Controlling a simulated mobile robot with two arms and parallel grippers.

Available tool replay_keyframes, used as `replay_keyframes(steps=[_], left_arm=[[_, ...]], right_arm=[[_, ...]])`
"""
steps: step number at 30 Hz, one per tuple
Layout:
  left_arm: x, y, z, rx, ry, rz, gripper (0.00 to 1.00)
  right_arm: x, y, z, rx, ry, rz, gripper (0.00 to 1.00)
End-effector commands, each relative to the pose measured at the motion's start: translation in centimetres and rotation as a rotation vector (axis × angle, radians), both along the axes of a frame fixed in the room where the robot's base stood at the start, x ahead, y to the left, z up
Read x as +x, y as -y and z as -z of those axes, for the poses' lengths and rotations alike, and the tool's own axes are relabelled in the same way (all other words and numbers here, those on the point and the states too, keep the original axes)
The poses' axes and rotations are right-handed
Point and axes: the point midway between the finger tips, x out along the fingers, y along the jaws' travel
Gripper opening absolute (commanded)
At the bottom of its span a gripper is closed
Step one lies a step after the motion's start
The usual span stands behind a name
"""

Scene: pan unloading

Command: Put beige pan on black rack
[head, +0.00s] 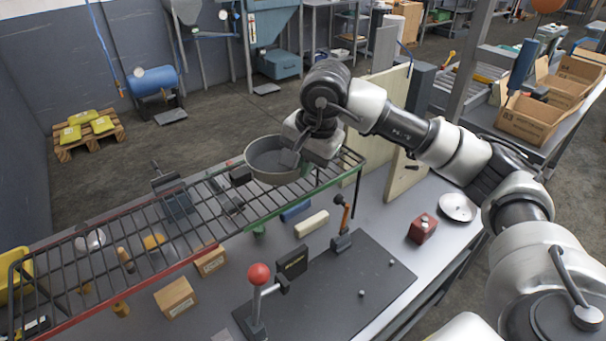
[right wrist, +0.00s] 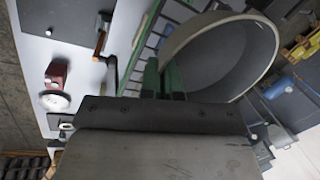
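The beige pan (head: 268,172), a round, grey-beige, open vessel, is at the far right part of the black rack (head: 130,228). It overlaps the rack's back edge in the head view; I cannot tell whether it touches the bars. My right gripper (head: 301,143) is at the pan's right rim, with its fingers close together on the rim. In the right wrist view the pan (right wrist: 222,62) is large, with its rim by the fingertips (right wrist: 163,72); the exact contact is partly hidden. The rack has dark bars with red and green edges. My left gripper is out of view.
Below the rack, the grey table holds small boxes (head: 176,297) and a cream block (head: 311,223). A red block (head: 422,229) and metal disc (head: 458,207) lie right. The rack's middle looks mostly clear.

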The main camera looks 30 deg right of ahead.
Motion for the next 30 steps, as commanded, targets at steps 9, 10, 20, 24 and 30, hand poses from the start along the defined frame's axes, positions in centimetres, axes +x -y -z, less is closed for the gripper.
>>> replay_keyframes(steps=[9, 10, 20, 24, 30], left_arm=[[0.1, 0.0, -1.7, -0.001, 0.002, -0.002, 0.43], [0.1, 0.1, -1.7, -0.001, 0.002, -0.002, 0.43], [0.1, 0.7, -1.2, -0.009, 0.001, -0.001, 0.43], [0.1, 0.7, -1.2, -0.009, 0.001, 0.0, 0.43], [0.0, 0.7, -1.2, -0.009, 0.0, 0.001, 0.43]], right_arm=[[0.0, -0.1, 3.7, 0.001, -0.001, 0.001, 0.0], [0.0, -0.1, 3.9, 0.0, -0.001, 0.0, 0.0], [0.1, 0.0, 4.3, 0.001, 0.001, 0.0, 0.0], [0.0, 0.0, 4.4, 0.0, -0.001, 0.001, 0.15], [0.0, 0.0, 4.4, -0.001, -0.002, 0.001, 0.28]])
